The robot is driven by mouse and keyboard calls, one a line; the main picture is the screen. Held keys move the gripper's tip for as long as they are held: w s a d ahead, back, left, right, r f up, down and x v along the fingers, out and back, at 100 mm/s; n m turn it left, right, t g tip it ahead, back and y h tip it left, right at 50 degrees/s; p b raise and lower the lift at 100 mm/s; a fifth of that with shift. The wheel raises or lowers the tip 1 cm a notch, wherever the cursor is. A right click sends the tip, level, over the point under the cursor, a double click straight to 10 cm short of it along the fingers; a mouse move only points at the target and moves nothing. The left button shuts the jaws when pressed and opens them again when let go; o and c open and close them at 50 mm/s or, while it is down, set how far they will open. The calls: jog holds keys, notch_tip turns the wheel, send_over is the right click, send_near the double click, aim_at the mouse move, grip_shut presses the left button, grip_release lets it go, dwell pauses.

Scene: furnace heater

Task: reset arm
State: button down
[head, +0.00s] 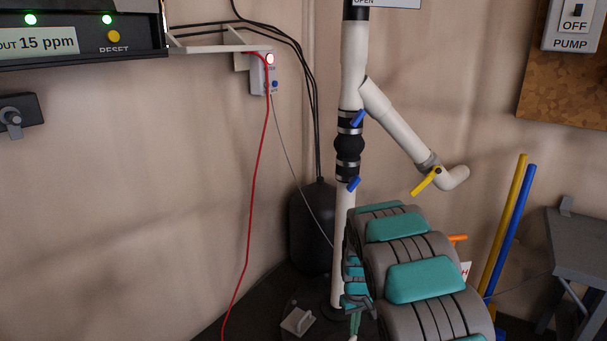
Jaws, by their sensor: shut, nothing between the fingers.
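My arm (425,282), grey with teal pads, rises from the bottom right of the head view and bends down at its far end. My gripper (355,324) is at the bottom edge of the view, below the arm's far end, a narrow shape that is shut and empty. It is small and partly cut off by the frame. It shows in front of the dark floor, just right of the foot of the white pipe (342,235). Whether it touches anything cannot be told.
A white branch pipe (397,122) with a yellow lever (425,182) stands behind my arm. A black tank (312,228) and a red cable (252,190) are to the left. Yellow (508,215) and blue (516,220) poles and a grey stand (578,245) are to the right.

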jog(key=s+r+m+p, duration=0.2)
jog(key=s+r+p, duration=0.2)
jog(key=s+r, duration=1.75)
jog(key=s+r+p, duration=0.1)
jog(key=s+r, duration=0.2)
jog(key=s, duration=0.3)
jog(key=s+r+g+p, duration=0.1)
jog(key=s+r, duration=0.2)
jog(key=s, duration=0.4)
jog(key=s+r+m+p, duration=0.1)
jog(key=s+r, duration=0.3)
jog(key=s, duration=0.3)
jog(key=shift+s+a+g+p, duration=0.25)
jog(key=shift+a+g+p, duration=0.05)
jog(key=shift+p, duration=0.1)
